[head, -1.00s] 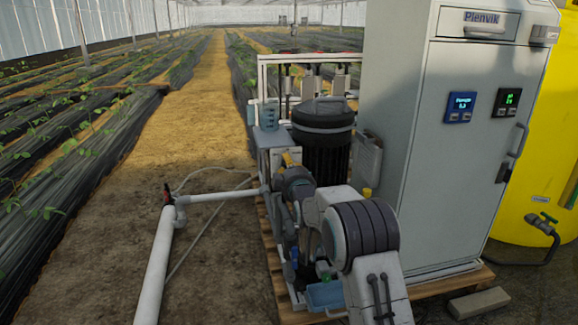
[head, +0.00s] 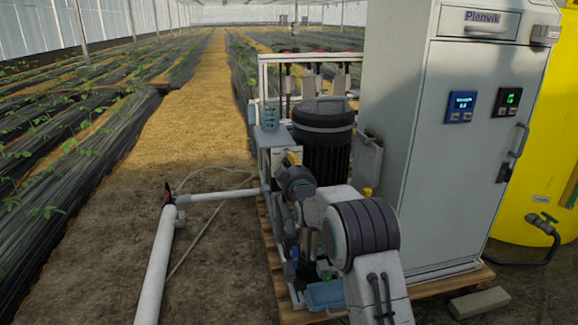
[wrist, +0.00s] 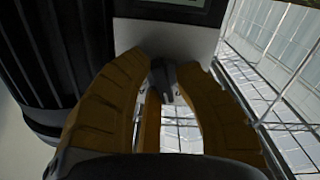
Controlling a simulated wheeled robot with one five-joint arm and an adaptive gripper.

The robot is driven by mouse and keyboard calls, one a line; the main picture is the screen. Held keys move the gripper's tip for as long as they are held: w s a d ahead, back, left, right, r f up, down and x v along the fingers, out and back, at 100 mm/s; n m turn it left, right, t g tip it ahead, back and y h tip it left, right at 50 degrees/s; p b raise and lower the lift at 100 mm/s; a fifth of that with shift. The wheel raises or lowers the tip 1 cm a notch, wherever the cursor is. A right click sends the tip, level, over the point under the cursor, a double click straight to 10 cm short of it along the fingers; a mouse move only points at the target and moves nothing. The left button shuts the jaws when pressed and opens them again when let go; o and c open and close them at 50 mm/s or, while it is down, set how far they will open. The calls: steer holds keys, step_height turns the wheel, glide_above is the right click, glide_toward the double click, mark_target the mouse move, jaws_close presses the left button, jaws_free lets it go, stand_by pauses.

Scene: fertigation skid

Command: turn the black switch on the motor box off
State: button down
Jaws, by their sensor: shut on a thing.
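The pale face of the motor box (wrist: 165,38) lies just beyond the fingertips, with a dark-framed panel at the top edge.
The grey cabinet (head: 450,150) stands right of the motor, with a yellow tank (head: 555,130) behind it. A blue jug (head: 269,116) stands on the skid behind my gripper. White pipe (head: 157,265) runs along the ground at left. The dirt path beyond is clear.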

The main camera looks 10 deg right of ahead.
steer(key=shift+d+r+m, duration=0.1)
steer(key=shift+r+m, duration=0.05)
steer(key=shift+m, duration=0.85)
steer(key=shift+d+r+m, duration=0.1)
steer(key=shift+m, duration=0.9)
steer(key=c, duration=1.2)
jaws_free()
steer(key=shift+d+f, duration=0.1)
steer(key=shift+f, duration=0.05)
steer(key=shift+o, duration=0.4)
steer(key=shift+f, duration=0.1)
steer(key=s, duration=1.2)
